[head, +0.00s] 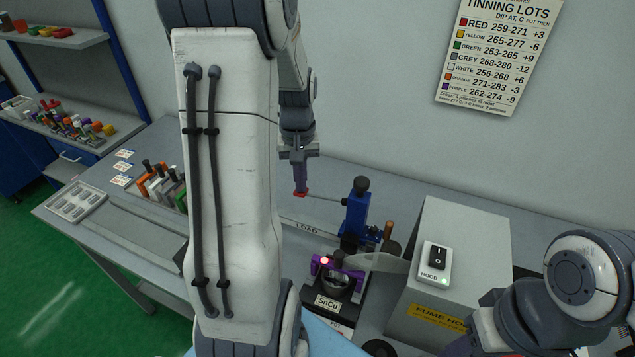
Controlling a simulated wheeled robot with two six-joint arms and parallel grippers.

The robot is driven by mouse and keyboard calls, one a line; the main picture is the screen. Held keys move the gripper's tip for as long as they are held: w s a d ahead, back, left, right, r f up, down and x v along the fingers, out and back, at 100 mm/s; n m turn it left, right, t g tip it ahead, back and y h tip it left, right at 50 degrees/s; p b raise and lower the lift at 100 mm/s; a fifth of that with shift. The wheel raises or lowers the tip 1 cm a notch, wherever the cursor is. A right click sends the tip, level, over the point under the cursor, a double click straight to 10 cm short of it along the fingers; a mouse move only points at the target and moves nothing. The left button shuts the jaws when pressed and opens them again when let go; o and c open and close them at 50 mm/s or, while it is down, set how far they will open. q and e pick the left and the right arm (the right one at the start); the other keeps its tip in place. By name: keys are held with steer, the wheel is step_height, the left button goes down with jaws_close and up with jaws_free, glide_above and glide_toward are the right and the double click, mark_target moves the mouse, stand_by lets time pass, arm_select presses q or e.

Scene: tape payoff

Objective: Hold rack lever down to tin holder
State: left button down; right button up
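The blue rack (355,218) with a black knob on top stands on the bench right of centre. A thin lever (325,199) runs left from it to a small red end (301,194). My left gripper (300,188) points down at that red end, its fingers together. I cannot tell whether the red end is between the fingers or just under them. A dark pot (336,284) labelled SnCu, with a purple frame around it, stands in front of the rack. My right gripper is cut off by the lower edge, with only a purple part (458,346) showing.
A grey fume hood box (460,250) with a switch stands right of the pot. A row of coloured-handled items (160,186) and a grey tray (77,200) are on the bench at left. A tinning chart (497,50) hangs on the wall. My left arm hides the bench middle.

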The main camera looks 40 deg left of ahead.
arm_select(q)
step_height(320, 180, up, 8)
steer(key=p, duration=0.6)
steer(key=shift+f+p, duration=0.15)
steer(key=shift+p, duration=0.15)
stand_by(0.5)
steer(key=s+d+m+b, duration=0.25)
steer(key=d+m, duration=0.45)
steer(key=d, duration=1.2)
steer(key=s+d+f+m+h+b, duration=0.1)
steer(key=s+d+m+b, duration=0.1)
steer(key=s+d+m, duration=0.7)
steer(key=s+d, duration=0.3)
steer(key=s, duration=0.2)
steer(key=shift+b, duration=0.4)
steer(key=shift+w, duration=0.1)
